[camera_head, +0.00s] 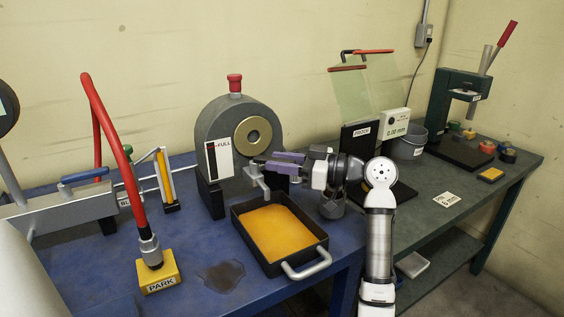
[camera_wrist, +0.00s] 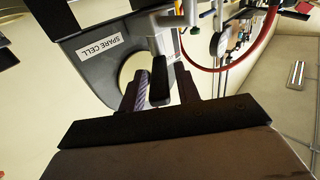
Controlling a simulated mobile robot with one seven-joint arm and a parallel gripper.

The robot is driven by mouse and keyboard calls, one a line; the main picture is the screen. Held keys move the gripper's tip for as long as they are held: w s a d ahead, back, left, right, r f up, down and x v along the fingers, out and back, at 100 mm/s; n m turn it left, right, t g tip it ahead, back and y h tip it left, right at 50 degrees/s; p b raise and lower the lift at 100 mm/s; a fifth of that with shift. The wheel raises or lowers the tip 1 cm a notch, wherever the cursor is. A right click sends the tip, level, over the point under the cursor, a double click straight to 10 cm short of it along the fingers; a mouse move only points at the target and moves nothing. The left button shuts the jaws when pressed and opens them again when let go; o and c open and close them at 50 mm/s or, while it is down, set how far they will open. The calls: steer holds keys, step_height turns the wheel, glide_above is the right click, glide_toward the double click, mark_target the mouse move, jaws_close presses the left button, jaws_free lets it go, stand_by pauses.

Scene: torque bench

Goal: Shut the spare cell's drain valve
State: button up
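The spare cell (camera_head: 222,120) is a grey, round-topped housing with a brass ring and a red cap, on the blue bench. Its SPARE CELL label (camera_wrist: 99,47) reads upside down in the wrist view. Its metal drain spout (camera_head: 257,184) hangs over a black tray (camera_head: 318,245) of orange liquid. My gripper (camera_head: 264,162) is at the cell's front, just above the spout. In the wrist view my gripper (camera_wrist: 165,88) has its fingers apart, with a dark lever-like bar (camera_wrist: 159,84) between them. A gap shows on the bar's right; contact on its left is unclear.
A yellow PARK block (camera_head: 159,277) with a red hose stands at the left, beside a dark wet patch (camera_head: 222,275). A grey bar fixture with a blue handle (camera_head: 84,175) lies further left. A green bench with a press (camera_head: 462,110) is at the right.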

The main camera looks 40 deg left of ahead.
steer(key=shift+o, duration=0.6)
steer(key=b+v, duration=0.2)
steer(key=v, duration=1.2)
steer(key=shift+b, duration=0.35)
steer(key=shift+s, duration=0.1)
steer(key=shift+c, duration=0.3)
